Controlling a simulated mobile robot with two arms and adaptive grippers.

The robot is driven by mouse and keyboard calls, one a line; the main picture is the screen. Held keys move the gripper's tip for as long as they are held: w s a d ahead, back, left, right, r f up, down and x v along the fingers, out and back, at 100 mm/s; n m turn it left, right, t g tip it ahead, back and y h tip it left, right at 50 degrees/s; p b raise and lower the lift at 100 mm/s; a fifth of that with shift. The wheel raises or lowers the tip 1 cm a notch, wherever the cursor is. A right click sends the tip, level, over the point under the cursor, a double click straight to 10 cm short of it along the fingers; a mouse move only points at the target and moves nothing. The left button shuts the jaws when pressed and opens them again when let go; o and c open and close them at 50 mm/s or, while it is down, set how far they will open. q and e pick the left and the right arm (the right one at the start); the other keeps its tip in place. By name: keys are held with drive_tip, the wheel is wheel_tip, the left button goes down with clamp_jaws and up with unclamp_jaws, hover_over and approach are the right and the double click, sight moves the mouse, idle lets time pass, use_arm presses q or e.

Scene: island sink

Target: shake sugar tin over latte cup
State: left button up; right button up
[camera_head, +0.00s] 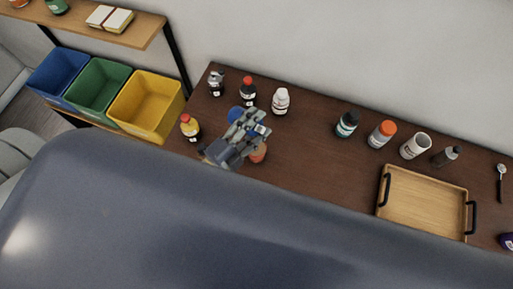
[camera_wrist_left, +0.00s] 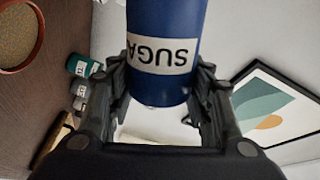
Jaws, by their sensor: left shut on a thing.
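My left gripper (camera_head: 250,130) is shut on the blue sugar tin (camera_head: 235,113), above the left part of the dark wooden counter. In the left wrist view the tin (camera_wrist_left: 165,45) sits between both fingers (camera_wrist_left: 165,95), and its white label reads upside down. The tin looks tipped well away from upright; its upper part in that view is cut off. The latte cup (camera_head: 258,152), orange-brown, stands on the counter just beside and below the gripper, partly hidden by it. Its round rim and tan contents show at the wrist view's upper left (camera_wrist_left: 15,35). My right gripper is out of view.
Several bottles and jars stand along the counter's back, including a red-capped one (camera_head: 248,92) and a white one (camera_head: 281,101). A yellow-and-red bottle (camera_head: 190,128) is close left of the gripper. A wooden tray (camera_head: 425,203) lies right. The counter's middle is clear.

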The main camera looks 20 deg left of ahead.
use_arm(q)
wheel_tip(320, 180, up, 2)
drive_tip(key=n+p, duration=0.3)
drive_tip(key=shift+r, duration=0.1)
drive_tip(key=shift+r+n+p, duration=0.2)
drive_tip(key=shift+n+p, duration=0.35)
drive_tip(key=shift+n, duration=0.55)
drive_tip(key=shift+n+b, duration=0.4)
drive_tip(key=shift+n, duration=0.5)
wheel_tip(320, 180, up, 2)
drive_tip(key=n, duration=0.7)
drive_tip(key=shift+r, duration=0.2)
